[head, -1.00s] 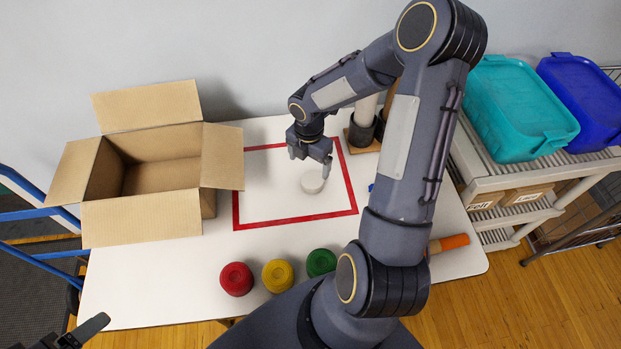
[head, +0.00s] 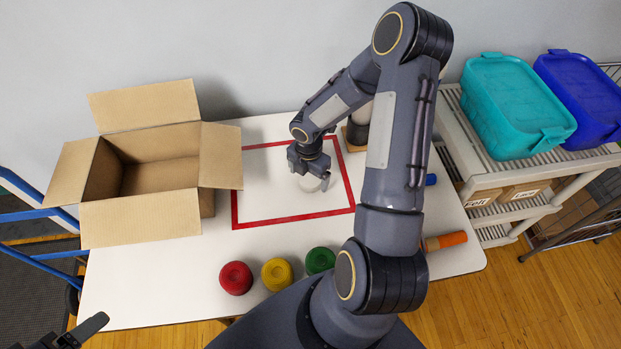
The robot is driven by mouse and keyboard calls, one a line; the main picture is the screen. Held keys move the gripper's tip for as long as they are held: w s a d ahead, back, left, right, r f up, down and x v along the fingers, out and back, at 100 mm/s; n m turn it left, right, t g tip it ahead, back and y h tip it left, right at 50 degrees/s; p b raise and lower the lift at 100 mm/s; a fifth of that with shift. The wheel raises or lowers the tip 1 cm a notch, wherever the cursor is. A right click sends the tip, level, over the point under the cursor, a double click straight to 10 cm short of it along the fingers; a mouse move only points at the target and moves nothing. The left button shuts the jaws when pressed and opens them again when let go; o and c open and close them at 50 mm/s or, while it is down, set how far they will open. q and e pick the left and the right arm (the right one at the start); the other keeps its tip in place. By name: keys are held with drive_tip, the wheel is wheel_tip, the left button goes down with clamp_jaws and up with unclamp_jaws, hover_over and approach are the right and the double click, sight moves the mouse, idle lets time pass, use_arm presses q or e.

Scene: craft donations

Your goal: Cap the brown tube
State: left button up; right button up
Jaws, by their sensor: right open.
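A round white cap (head: 310,184) lies on the white table inside a red taped outline (head: 290,219). My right gripper (head: 315,180) is open and points down right over the cap, partly covering it; I cannot tell whether it touches. A tube stand with a wooden base and dark sockets (head: 356,136) is at the table's back, mostly hidden by my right arm. A pale tube (head: 364,113) shows in it. The brown tube is hidden behind the arm now. My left gripper (head: 92,328) is at the lower left corner, away from the table's objects.
An open cardboard box (head: 140,222) stands at left. An orange cylinder (head: 446,241) and a blue one (head: 431,180) lie at right. A shelf with teal (head: 515,105) and blue (head: 580,95) bins stands beyond.

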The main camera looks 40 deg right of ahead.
drive_tip(key=shift+f, duration=0.65)
drive_tip(key=shift+c, duration=0.3)
drive_tip(key=c, duration=1)
drive_tip(key=shift+r, duration=0.1)
